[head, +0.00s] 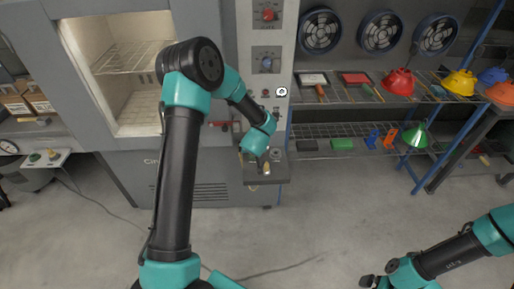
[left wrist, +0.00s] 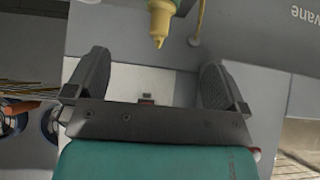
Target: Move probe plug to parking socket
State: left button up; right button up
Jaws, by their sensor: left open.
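A yellow plug-like piece, apparently the probe plug, shows at the top middle of the left wrist view (left wrist: 160,18), its narrow tip pointing down the picture. A small yellow piece also shows on the grey ledge in the head view (head: 266,168). My left gripper (left wrist: 155,85) is open, and the yellow piece appears beyond its spread fingers, not clasped. In the head view my left gripper (head: 262,162) is at the ledge below the control panel, partly hidden by its own wrist. I cannot identify the parking socket for certain. My right gripper (head: 369,282) is at the bottom edge, its jaws unclear.
The grey ledge (head: 255,181) juts from the cabinet below the control panel (head: 244,40). The cabinet's chamber (head: 125,80) stands open at left. Wire shelves at right hold coloured hoods, including a red one (head: 399,82). The floor in front (head: 320,220) is mostly clear.

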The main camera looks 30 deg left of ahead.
pick_arm(q)
jog(key=x, duration=1)
jog(key=c, duration=1.4)
jog(key=o, duration=1.4)
jog(key=shift+a+r, duration=0.1)
